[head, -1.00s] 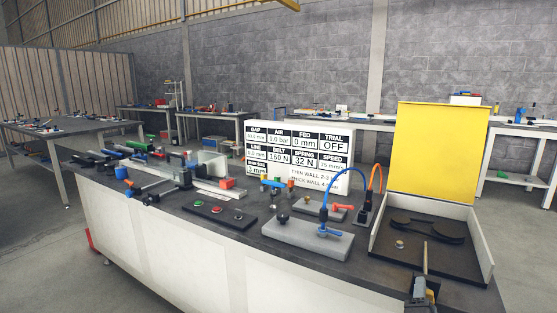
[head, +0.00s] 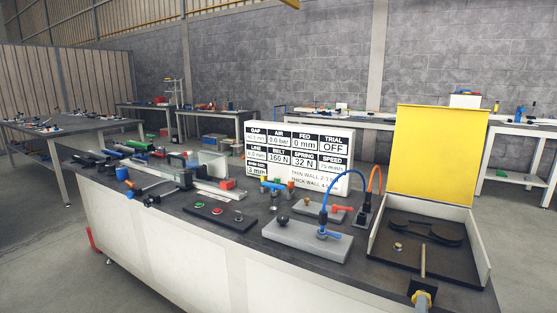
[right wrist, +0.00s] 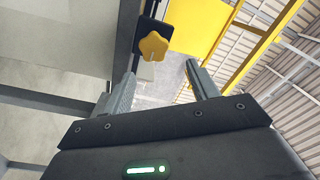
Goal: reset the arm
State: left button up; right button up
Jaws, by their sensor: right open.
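My right gripper (right wrist: 160,70) shows in the right wrist view with its two fingers apart and nothing between them. Beyond the fingertips is a yellow lobed knob (right wrist: 153,46) on a dark block. The fingers are clear of the knob. In the head view the yellow knob (head: 422,301) sits at the bench's front edge, below the open box, with its dark block (head: 421,286) behind it. Neither of my grippers shows in the head view.
The open box (head: 487,255) has a raised yellow lid (head: 438,150); a tan rod (head: 423,261) stands at its front. Left of it are a grey plate (head: 300,240) with a blue hose (head: 338,187) and a sign board (head: 300,158). The floor before the bench is clear.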

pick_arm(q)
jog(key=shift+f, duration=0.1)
pick_arm(e)
jog(key=shift+a+f+g, duration=0.3)
jog(key=shift+a+f, duration=0.3)
jog(key=shift+a, duration=0.2)
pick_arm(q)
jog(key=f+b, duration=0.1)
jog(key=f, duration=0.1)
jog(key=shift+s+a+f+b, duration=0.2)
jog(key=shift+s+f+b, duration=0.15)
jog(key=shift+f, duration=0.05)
pick_arm(e)
jog(key=x, duration=0.5)
jog(key=shift+w+d+r, duration=0.15)
jog(key=shift+w+d, duration=0.15)
jog(key=shift+d, duration=0.05)
